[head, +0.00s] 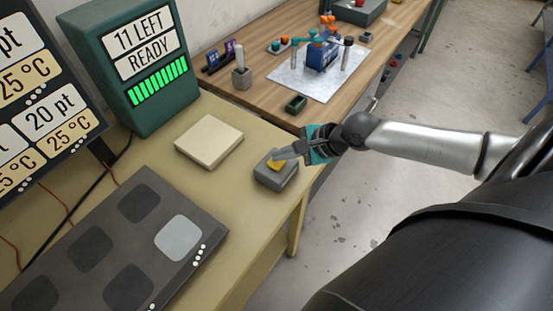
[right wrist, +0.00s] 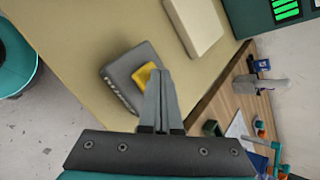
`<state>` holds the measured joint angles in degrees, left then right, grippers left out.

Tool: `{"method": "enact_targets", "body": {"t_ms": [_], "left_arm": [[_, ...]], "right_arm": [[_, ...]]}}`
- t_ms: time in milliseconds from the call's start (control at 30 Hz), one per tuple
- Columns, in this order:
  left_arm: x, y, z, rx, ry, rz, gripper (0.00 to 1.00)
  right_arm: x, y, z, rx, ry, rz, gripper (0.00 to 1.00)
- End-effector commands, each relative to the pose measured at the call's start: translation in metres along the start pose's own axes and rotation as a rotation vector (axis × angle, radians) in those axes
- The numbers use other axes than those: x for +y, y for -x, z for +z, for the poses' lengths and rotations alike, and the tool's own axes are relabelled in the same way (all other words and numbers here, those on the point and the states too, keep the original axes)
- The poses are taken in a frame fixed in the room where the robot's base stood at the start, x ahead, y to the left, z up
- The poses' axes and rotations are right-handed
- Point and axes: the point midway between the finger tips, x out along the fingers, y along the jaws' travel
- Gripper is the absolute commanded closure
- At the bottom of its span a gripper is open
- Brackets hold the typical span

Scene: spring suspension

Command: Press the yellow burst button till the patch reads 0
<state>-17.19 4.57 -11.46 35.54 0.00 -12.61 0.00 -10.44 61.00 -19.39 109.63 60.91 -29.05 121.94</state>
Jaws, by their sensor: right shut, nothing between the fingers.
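The yellow button (head: 273,166) sits on a small grey box (head: 278,179) near the right edge of the yellowish table. My right gripper (head: 280,157) is shut and empty, with its fingertips over the button. In the right wrist view the fingertips (right wrist: 158,76) overlap the right side of the yellow button (right wrist: 142,75); I cannot tell whether they touch it. A green display box (head: 147,60) reads "11 LEFT" and "READY" above a row of green bars. A dark panel (head: 150,265) has several dark square patches and one light grey patch (head: 180,238). My left gripper is not in view.
A cream block (head: 209,141) lies left of the button box. A dark sign (head: 40,105) with "20 pt" and "25 °C" stands at the left. Behind is a wooden bench (head: 270,98) with a small dark green tray (head: 296,104) and other items. Bare floor lies to the right.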

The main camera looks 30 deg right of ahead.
Motion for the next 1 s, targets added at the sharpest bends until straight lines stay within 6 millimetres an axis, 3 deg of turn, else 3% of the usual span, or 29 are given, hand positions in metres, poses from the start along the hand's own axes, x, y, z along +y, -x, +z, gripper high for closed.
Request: {"method": "enact_targets", "body": {"t_ms": [733, 1000], "left_arm": [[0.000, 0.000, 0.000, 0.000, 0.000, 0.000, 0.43], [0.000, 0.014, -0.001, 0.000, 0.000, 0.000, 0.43]], "right_arm": [[0.003, -0.004, -0.003, 0.001, -0.002, 0.002, 1.00], [-0.002, 0.004, 0.002, 0.001, -0.002, 0.002, 1.00]]}}
